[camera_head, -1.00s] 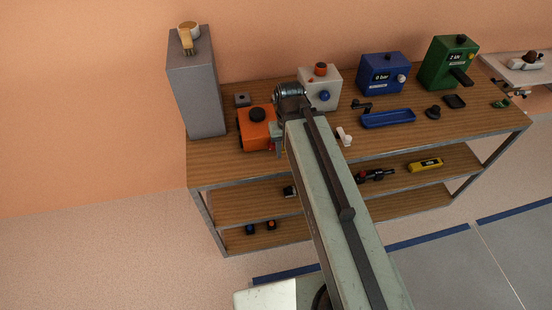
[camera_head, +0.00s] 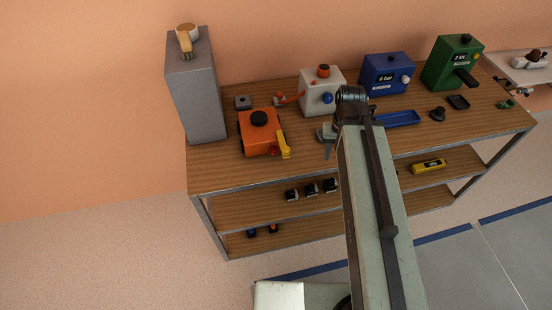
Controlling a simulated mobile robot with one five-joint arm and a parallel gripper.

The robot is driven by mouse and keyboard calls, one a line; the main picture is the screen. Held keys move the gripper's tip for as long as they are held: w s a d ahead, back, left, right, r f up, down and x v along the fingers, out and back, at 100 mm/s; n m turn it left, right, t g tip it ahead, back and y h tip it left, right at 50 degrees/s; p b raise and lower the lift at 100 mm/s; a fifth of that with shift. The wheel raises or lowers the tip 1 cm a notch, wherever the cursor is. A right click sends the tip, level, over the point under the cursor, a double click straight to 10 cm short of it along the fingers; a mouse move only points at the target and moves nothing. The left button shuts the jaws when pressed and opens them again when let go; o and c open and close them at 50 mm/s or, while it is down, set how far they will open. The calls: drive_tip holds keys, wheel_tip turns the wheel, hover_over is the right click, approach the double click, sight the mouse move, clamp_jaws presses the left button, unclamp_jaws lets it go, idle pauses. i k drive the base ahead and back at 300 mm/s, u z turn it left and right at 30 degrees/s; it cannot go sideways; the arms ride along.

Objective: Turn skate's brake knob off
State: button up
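The skate appears to be the orange box (camera_head: 261,143) on the left part of the bench top. A round black knob (camera_head: 259,117) sits on its top, and a yellow lever-like piece (camera_head: 284,146) is at its right front corner. A small red part (camera_head: 273,153) shows low on its front. I cannot tell which of these is the brake knob, nor its setting. My gripper (camera_head: 327,142) is right of the skate and apart from it, pointing down at the bench. Its fingers are small and partly hidden by my arm, so its opening is unclear.
A tall grey cabinet (camera_head: 197,95) stands left of the skate. A white box (camera_head: 321,93) with red and blue knobs is behind my gripper. Blue (camera_head: 386,73) and green (camera_head: 452,63) boxes stand further right. Bare bench top lies in front of the skate.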

sight(274, 151)
drive_tip(key=k, duration=1.4)
drive_tip(key=u, duration=1.75)
drive_tip(key=i, duration=1)
drive_tip(key=z, duration=0.05)
